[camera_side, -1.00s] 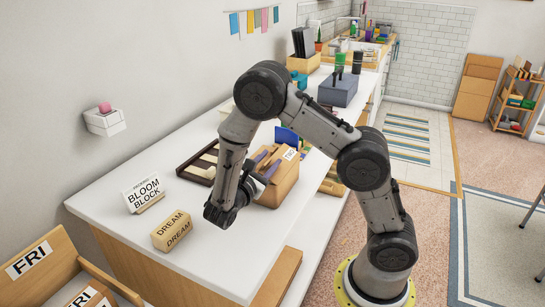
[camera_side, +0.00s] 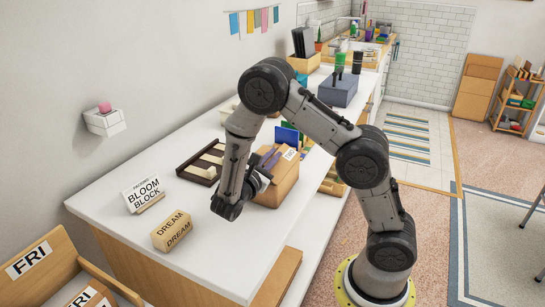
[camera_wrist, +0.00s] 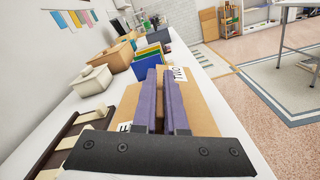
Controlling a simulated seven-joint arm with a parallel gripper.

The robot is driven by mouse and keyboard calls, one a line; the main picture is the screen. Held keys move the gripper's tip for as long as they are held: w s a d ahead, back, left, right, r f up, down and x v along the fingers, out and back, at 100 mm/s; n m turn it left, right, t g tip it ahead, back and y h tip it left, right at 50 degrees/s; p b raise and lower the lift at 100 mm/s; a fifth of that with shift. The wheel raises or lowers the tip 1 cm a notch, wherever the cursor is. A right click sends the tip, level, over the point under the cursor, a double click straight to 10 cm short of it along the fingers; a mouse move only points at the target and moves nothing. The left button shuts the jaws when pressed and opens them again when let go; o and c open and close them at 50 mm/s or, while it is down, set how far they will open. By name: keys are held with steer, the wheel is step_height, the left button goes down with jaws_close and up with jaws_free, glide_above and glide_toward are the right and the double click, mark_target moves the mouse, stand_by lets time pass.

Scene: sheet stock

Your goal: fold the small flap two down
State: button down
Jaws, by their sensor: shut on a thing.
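The brown cardboard box (camera_side: 281,190) stands near the right edge of the white counter. My gripper (camera_side: 271,159), with long purple fingers, reaches over its top from the left. In the wrist view the fingers (camera_wrist: 162,82) lie close together over the box and are shut on a thin piece of cardboard, seemingly small flap two (camera_wrist: 179,74). Its white label appears upside down and seems to read TWO. The fingers hide most of the gripped edge. Another label (camera_wrist: 124,126), partly covered, shows beside the left finger.
A dark tray with pale blocks (camera_side: 205,164) lies left of the box. Blue and green upright sheets (camera_side: 288,138) stand just behind it. A Bloom Block sign (camera_side: 144,194) and a Dream block (camera_side: 171,230) stand at the front left.

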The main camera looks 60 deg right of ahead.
steer(key=f+n, duration=0.1)
steer(key=n, duration=0.1)
steer(key=w+f+n, duration=0.1)
steer(key=n, duration=0.1)
steer(key=shift+w+n, duration=0.1)
steer(key=shift+n, duration=0.3)
steer(key=c, duration=1)
jaws_free()
steer(key=shift+o, duration=0.2)
steer(key=shift+a, duration=0.1)
steer(key=a, duration=1.3)
steer(key=shift+a, duration=0.3)
